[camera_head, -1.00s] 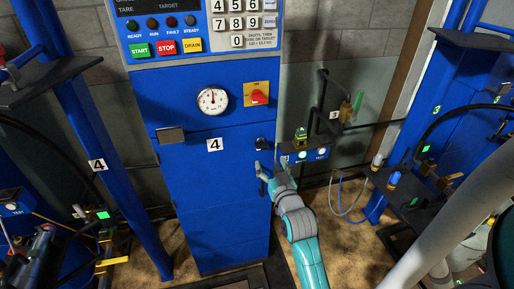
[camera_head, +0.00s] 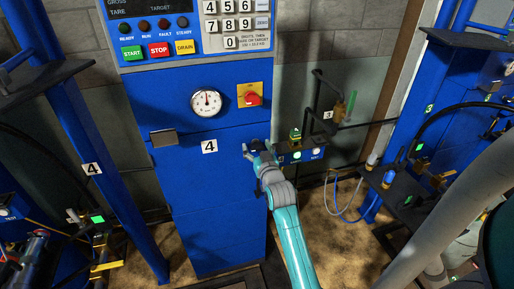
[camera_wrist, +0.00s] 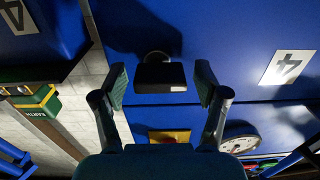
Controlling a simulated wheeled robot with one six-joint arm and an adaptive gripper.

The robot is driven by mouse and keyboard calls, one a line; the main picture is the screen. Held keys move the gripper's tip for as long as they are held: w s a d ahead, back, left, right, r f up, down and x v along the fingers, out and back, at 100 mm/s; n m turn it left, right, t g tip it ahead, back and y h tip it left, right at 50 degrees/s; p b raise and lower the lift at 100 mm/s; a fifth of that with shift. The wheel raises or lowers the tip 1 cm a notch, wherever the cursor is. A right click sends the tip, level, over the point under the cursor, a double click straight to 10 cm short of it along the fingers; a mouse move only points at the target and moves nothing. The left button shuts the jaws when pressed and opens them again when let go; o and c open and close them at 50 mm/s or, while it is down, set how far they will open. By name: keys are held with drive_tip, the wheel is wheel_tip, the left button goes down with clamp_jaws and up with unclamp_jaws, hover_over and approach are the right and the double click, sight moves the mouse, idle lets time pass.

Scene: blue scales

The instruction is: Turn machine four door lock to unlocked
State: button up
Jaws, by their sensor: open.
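Machine four's blue cabinet (camera_head: 200,190) stands in front of me, with a white number 4 plate (camera_head: 209,146) on its door. A small black door lock (camera_head: 257,143) sits near the cabinet's right edge, partly hidden by my gripper (camera_head: 256,149). In the wrist view, which is turned upside down, the lock (camera_wrist: 160,76) is a black block with a dark rounded part above it in the picture. My open gripper (camera_wrist: 161,84) has one finger on each side of the lock, with visible gaps. I cannot tell from its look whether it is locked.
A gauge (camera_head: 206,102) and a red rotary switch on a yellow plate (camera_head: 252,95) are above the lock. A small box with lit buttons (camera_head: 298,154) juts out close to the right of my gripper. A latch (camera_head: 164,137) is at the door's left.

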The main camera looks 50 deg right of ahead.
drive_tip(key=shift+c, duration=0.3)
drive_tip(key=c, duration=1.1)
drive_tip(key=shift+m, duration=0.3)
drive_tip(key=m, duration=0.8)
drive_tip(key=shift+s+d+m, duration=0.15)
drive_tip(key=shift+m, duration=0.25)
drive_tip(key=m, duration=0.4)
drive_tip(key=shift+m, duration=0.3)
drive_tip(key=shift+s+d+m, duration=0.1)
drive_tip(key=shift+m, duration=1.9)
